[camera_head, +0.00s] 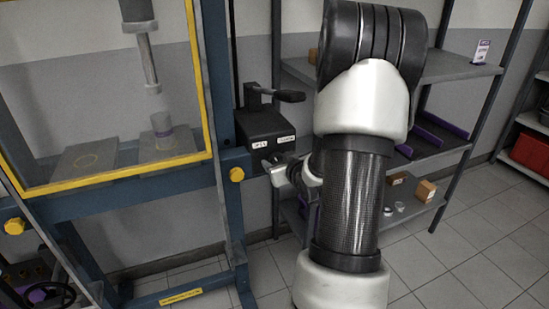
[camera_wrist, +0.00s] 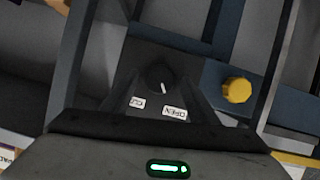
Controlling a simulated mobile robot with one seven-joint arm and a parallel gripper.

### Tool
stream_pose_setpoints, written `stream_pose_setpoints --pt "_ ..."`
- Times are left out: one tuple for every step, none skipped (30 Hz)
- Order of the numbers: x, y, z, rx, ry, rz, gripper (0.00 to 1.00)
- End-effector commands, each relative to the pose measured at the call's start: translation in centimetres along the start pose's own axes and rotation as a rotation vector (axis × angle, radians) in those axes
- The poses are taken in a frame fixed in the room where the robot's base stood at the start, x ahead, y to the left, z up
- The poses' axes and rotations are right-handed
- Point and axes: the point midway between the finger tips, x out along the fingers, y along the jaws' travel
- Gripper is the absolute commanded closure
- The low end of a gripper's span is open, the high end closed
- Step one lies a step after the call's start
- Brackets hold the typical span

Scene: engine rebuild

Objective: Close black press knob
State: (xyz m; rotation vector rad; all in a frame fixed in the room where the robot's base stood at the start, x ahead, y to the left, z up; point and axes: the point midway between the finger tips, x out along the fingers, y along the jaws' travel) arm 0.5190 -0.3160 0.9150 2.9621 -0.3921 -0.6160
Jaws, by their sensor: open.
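The black press knob (camera_wrist: 157,77) shows in the wrist view as a round dark dial with a white pointer mark. The mark points down and slightly right, towards the OPEN label (camera_wrist: 174,113). A second label (camera_wrist: 138,103), partly hidden, lies to its left. In the head view, the black control box (camera_head: 262,124) with a lever on top is fixed beside the blue press frame. My gripper (camera_head: 277,163) is just in front of the box's lower face. It is open and faces the knob. I cannot tell whether the fingers touch it.
The blue press frame (camera_head: 225,215) and its yellow-edged guard (camera_head: 120,178) stand left of the box. A yellow bolt (camera_wrist: 237,90) sticks out close to the knob's right in the wrist view. A grey shelf unit (camera_head: 445,66) stands behind my arm. Tiled floor is free at right.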

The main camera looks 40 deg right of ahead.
Motion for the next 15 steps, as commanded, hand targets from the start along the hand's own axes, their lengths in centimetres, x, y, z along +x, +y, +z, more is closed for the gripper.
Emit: stream_pose_setpoints --pt "-0.03 0.03 0.07 0.0 0.0 0.0 0.46" --pt "-0.03 0.04 0.08 0.0 0.0 0.0 0.46" --pt "-0.04 0.04 0.09 0.0 0.0 0.0 0.46" --pt "-0.04 0.04 0.08 0.0 0.0 0.0 0.46" --pt "-0.04 0.04 0.08 0.0 0.0 0.0 0.46" --pt "-0.03 0.04 0.07 0.0 0.0 0.0 0.46" --pt "-0.03 0.04 0.07 0.0 0.0 0.0 0.46" --pt "-0.03 0.04 0.07 0.0 0.0 0.0 0.46" --pt "-0.03 0.04 0.06 0.0 0.0 0.0 0.49" --pt "-0.03 0.04 0.06 0.0 0.0 0.0 0.54" --pt "-0.03 0.04 0.06 0.0 0.0 0.0 0.59" --pt "-0.03 0.03 0.05 0.0 0.0 0.0 0.66" --pt "-0.03 0.03 0.05 0.0 0.0 0.0 0.71" --pt "-0.03 0.03 0.05 0.0 0.0 0.0 0.76" --pt "-0.02 0.03 0.04 0.0 0.0 0.0 0.83"
